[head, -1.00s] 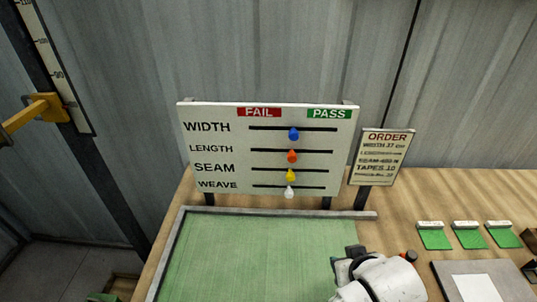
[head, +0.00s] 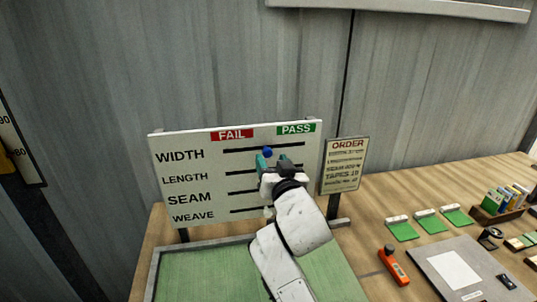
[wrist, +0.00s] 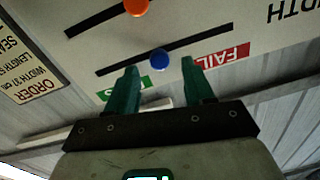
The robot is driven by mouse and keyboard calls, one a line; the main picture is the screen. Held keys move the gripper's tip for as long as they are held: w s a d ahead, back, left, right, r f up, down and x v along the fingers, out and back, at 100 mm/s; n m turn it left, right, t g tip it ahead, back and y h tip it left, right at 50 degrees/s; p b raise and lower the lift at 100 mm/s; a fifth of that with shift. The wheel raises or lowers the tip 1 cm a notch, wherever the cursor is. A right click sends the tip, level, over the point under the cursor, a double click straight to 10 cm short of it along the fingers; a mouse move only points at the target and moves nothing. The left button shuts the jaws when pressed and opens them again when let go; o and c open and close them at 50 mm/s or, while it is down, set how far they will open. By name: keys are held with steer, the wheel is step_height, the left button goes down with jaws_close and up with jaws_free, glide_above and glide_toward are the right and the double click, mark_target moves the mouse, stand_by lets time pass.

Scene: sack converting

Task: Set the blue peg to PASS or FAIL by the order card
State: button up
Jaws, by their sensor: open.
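The blue peg (head: 267,152) sits near the middle of the WIDTH slot, between FAIL on the left and PASS on the right, on the white board (head: 190,143). My gripper (head: 272,161) is open in front of it. In the wrist view the blue peg (wrist: 160,60) shows between the two green fingertips (wrist: 159,64), with gaps on both sides; I cannot tell whether they touch it. The order card (head: 345,165) stands right of the board. Its WIDTH line seems to read 37 cm; most other lines are too small to read.
The orange peg (wrist: 137,7) is on the neighbouring slot. My arm hides most lower pegs in the head view. A green mat (head: 200,270) lies below the board. An orange tool (head: 393,266), green swatches (head: 402,230) and a grey plate (head: 430,262) lie to the right.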

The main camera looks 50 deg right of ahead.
mark_target(268, 155)
steer(key=shift+x, duration=1.55)
jaws_close()
steer(key=shift+f, duration=0.1)
